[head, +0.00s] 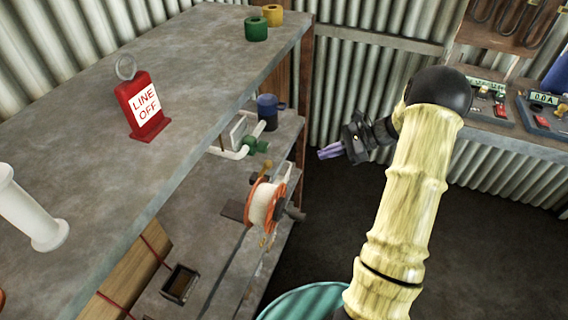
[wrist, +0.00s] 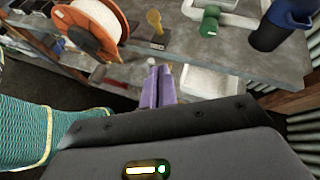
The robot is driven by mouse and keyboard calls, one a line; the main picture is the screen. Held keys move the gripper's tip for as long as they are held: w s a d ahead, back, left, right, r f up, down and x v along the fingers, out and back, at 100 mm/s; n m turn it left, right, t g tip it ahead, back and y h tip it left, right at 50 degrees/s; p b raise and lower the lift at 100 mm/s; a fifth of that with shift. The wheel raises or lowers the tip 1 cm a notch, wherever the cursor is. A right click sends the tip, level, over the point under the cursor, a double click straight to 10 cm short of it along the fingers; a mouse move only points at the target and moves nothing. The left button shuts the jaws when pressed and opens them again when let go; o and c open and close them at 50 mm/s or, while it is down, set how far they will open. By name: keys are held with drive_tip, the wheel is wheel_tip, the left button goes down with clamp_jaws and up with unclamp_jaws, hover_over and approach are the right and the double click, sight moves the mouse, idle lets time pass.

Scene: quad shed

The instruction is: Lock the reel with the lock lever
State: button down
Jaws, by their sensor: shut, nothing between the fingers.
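The reel (head: 262,204), with orange flanges and pale line wound on it, stands on the lower shelf in the head view. It also shows at the upper left of the wrist view (wrist: 88,30). A small yellow lever (wrist: 154,20) stands up from a dark labelled plate to the right of the reel in the wrist view; I cannot tell if it is the lock lever. My gripper (head: 321,153), with purple fingers, is in the air right of the shelf, apart from the reel. In the wrist view its fingers (wrist: 157,84) are together and empty.
Green and white pipework (head: 250,147) and a blue-topped canister (head: 268,110) stand behind the reel. The upper bench (head: 90,90) holds a red "LINE OFF" sign (head: 145,106). A side bench (head: 535,140) carries switch boxes at right. The floor (head: 330,220) between is clear.

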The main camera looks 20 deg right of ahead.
drive_tip(key=shift+a, duration=0.15)
drive_tip(key=a+r+p+x, duration=0.1)
drive_tip(key=r+p+x, duration=0.1)
drive_tip(key=x, duration=1)
drive_tip(key=shift+a, duration=0.45)
drive_tip(key=shift+w+p, duration=0.1)
drive_tip(key=shift+p, duration=0.2)
